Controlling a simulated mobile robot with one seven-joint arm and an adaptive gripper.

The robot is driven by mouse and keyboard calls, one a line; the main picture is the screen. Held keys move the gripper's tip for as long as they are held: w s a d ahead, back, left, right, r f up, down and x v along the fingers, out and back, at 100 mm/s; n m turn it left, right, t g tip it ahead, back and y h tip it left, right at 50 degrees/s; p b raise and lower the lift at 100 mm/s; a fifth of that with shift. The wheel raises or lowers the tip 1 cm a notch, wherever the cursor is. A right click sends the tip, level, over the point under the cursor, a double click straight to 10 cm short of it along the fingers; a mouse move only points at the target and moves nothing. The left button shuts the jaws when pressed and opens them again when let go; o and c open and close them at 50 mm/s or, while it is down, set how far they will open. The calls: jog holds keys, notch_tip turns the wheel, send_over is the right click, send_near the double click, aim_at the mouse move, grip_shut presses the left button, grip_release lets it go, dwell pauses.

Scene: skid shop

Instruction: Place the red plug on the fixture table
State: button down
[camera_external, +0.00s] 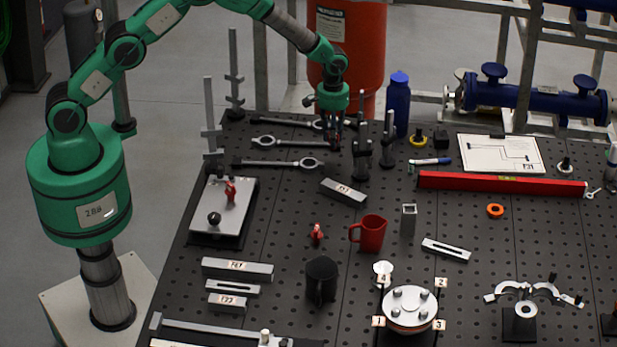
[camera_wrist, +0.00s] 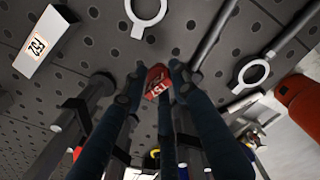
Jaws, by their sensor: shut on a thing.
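My gripper (camera_external: 334,141) hangs over the far left part of the black perforated fixture table (camera_external: 275,222). In the wrist view its fingers are closed around a red plug (camera_wrist: 157,80) with a white printed tag, held at the fingertips. In the external view the fingers mostly hide this plug. I cannot tell the exact gap between it and the table top. Another small red piece (camera_external: 316,233) stands on the table left of the red mug, and a similar one (camera_external: 230,190) is on the metal plate at the left.
Upright clamp posts (camera_external: 362,142) stand close right of my gripper. Wrenches (camera_external: 280,162) lie to its left, and a tagged grey bar (camera_external: 344,190) lies in front. A blue bottle (camera_external: 397,104) and red mug (camera_external: 371,233) stand nearby. Bare table shows left of the mug.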

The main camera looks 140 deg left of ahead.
jog(key=shift+w+a+f, duration=0.1)
jog(key=shift+w+a, duration=0.25)
jog(key=shift+a, duration=0.5)
jog(key=shift+w+a+f, duration=0.1)
jog(key=shift+w+a, duration=0.3)
jog(key=shift+a, duration=0.4)
jog(key=shift+w+a+f, duration=0.1)
jog(key=shift+w+a, duration=0.25)
jog(key=shift+a, duration=0.5)
jog(key=shift+f, duration=1.75)
jog(key=shift+f, duration=0.15)
jog(key=c, duration=1.4)
grip_release()
notch_tip(320, 180, up, 12)
jog(key=shift+s+r, duration=0.1)
jog(key=shift+r, duration=0.1)
